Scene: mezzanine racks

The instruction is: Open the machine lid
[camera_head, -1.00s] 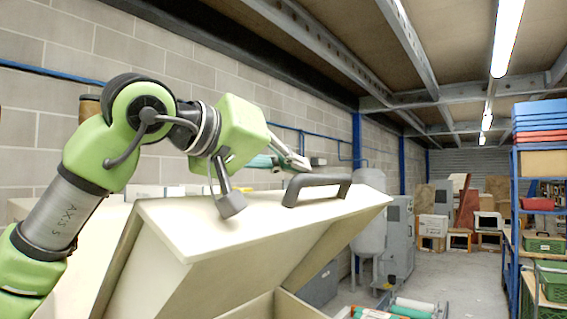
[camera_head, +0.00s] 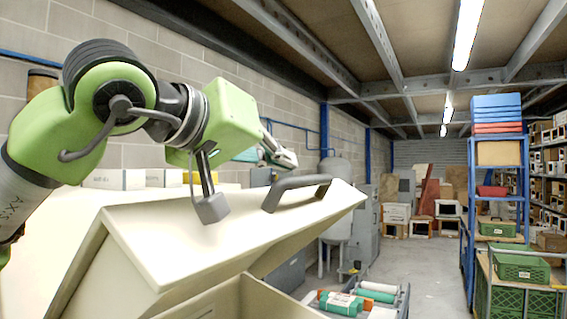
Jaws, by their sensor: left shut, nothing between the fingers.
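The machine lid (camera_head: 240,232) is a cream panel in the lower left of the head view. It is tilted up, with an open gap between it and the cream machine body (camera_head: 215,300). A dark grey bar handle (camera_head: 297,190) sits on the lid's upper face near its right end. My left gripper (camera_head: 284,156) is shut and empty. My wrist hides part of the gripper. My right gripper is not in view.
A low cart (camera_head: 365,300) with rolls and packages stands right of the machine. A grey tank (camera_head: 338,215) and grey cabinet (camera_head: 364,225) stand behind it. A blue rack (camera_head: 470,220) with green crates (camera_head: 520,267) is at the right. The floor aisle between is clear.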

